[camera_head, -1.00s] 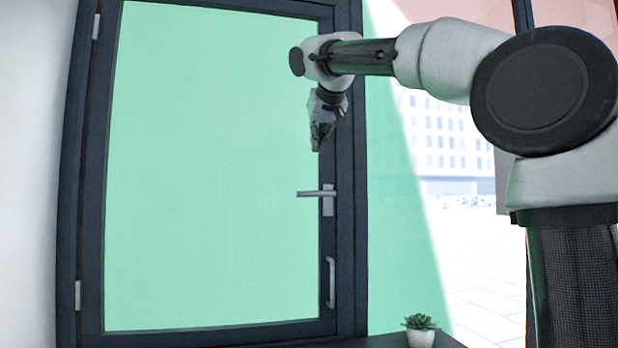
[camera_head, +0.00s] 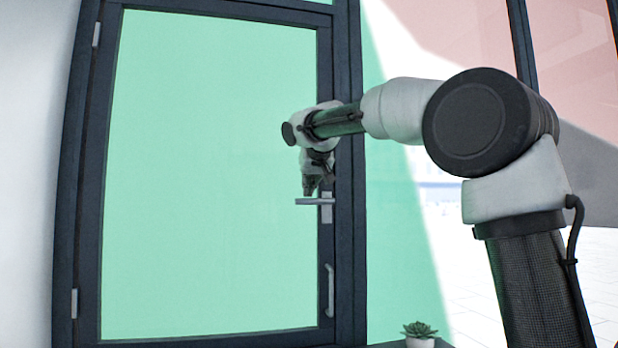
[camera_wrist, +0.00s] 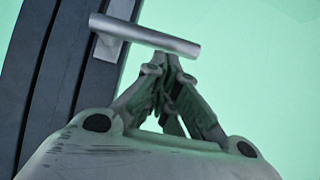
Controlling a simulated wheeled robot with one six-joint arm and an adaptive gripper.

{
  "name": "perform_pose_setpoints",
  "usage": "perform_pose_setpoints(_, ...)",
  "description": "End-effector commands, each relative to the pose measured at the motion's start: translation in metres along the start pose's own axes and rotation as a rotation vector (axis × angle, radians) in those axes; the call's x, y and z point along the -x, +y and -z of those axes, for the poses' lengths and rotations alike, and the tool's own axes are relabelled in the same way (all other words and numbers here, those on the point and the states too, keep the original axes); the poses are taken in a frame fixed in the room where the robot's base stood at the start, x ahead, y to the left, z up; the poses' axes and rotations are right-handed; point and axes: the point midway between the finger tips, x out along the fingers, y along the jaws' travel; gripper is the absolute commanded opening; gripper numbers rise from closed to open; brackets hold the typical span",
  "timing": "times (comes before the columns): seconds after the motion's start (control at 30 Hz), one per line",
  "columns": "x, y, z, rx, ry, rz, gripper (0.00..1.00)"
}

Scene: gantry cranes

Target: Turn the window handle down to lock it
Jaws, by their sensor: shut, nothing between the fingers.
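The window handle is a silver lever (camera_head: 313,201) on the dark right-hand frame of the green-tinted window. The lever lies level and points left from its upright plate (camera_head: 327,208). My gripper (camera_head: 310,193) is just above the lever with its fingers pointing down. In the wrist view the lever (camera_wrist: 146,36) crosses beyond the fingertips of my gripper (camera_wrist: 168,60). The fingers are together with nothing between them. The tips look very close to the lever, but I cannot tell whether they touch it.
A long pull handle (camera_head: 330,291) is fixed lower on the same dark frame. A potted succulent (camera_head: 419,335) stands at the bottom, right of the window. A dark post (camera_head: 349,180) rises beside the window frame. The space left of the lever, before the glass (camera_head: 205,180), is clear.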

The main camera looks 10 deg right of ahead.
Motion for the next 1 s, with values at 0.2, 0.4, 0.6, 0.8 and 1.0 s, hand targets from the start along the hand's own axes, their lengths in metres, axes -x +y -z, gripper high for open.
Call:
perform_pose_setpoints(0.2, -0.0007, 0.0001, -0.0008, 0.0, 0.0, 0.0, 0.0)
perform_pose_setpoints(0.4, -0.0009, -0.0003, -0.0012, 0.003, 0.0, -0.002, 0.0)
perform_pose_setpoints(0.6, -0.0029, -0.0026, -0.0043, 0.039, -0.001, -0.025, 0.0)
perform_pose_setpoints(0.8, -0.0038, -0.0038, -0.0057, 0.063, 0.0, -0.042, 0.0)
perform_pose_setpoints(1.0, -0.0057, -0.005, -0.0084, 0.092, -0.001, -0.061, 0.0)
